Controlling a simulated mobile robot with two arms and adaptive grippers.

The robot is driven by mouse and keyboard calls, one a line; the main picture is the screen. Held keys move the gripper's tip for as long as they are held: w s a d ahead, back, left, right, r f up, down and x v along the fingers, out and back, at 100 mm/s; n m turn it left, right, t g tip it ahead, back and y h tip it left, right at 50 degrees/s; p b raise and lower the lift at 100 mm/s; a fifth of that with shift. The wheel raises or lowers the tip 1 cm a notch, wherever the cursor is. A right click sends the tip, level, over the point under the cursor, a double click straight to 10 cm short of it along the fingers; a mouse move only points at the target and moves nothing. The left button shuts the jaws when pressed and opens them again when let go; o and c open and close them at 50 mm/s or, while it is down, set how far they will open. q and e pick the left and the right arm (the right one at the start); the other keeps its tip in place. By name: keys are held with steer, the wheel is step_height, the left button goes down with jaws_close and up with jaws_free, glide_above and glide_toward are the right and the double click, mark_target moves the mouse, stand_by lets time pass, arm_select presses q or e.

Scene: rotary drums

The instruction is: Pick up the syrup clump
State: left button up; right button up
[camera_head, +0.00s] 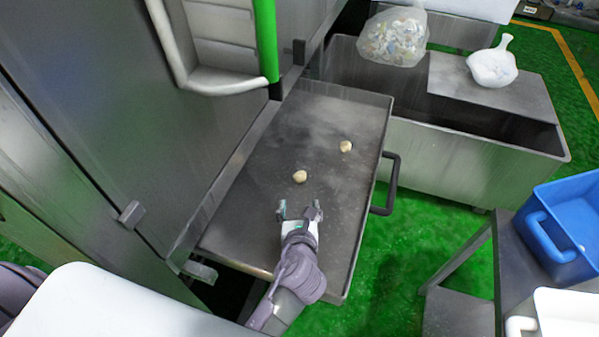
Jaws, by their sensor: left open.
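Two small tan, roundish clumps lie on a grey metal tray (258,190). The nearer clump (300,176) is left of the tray's middle line, and the farther clump (346,146) lies toward the tray's right edge. My left gripper (299,209) is over the tray, just below the nearer clump in the picture. Its two fingers are apart and point toward that clump, with nothing between them. I cannot tell how high the fingers are above the tray. My right gripper is not in view.
A steel cabinet wall (110,110) borders the tray on the left. A black handle (391,184) sticks out on its right. A steel trough (430,150) with a clear bag (393,38) and a white bag (492,65) stands behind. A blue bin (572,225) is at right.

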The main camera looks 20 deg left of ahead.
mark_target(300, 178)
arm_select(q)
steer(key=shift+x, duration=1.1)
steer(key=b+x, duration=0.1)
steer(key=x, duration=0.4)
steer(key=shift+w+f, duration=0.15)
steer(key=shift+w, duration=0.2)
steer(key=shift+w+f, duration=0.15)
steer(key=shift+w, duration=0.15)
steer(key=shift+w+a, duration=0.15)
steer(key=shift+w, duration=0.05)
steer(key=x, duration=0.4)
steer(key=shift+w+b, duration=0.3)
steer(key=shift+b, duration=0.1)
steer(key=shift+w+a, duration=0.2)
steer(key=shift+w, duration=0.15)
steer(key=c, duration=0.8)
steer(key=shift+c, duration=0.7)
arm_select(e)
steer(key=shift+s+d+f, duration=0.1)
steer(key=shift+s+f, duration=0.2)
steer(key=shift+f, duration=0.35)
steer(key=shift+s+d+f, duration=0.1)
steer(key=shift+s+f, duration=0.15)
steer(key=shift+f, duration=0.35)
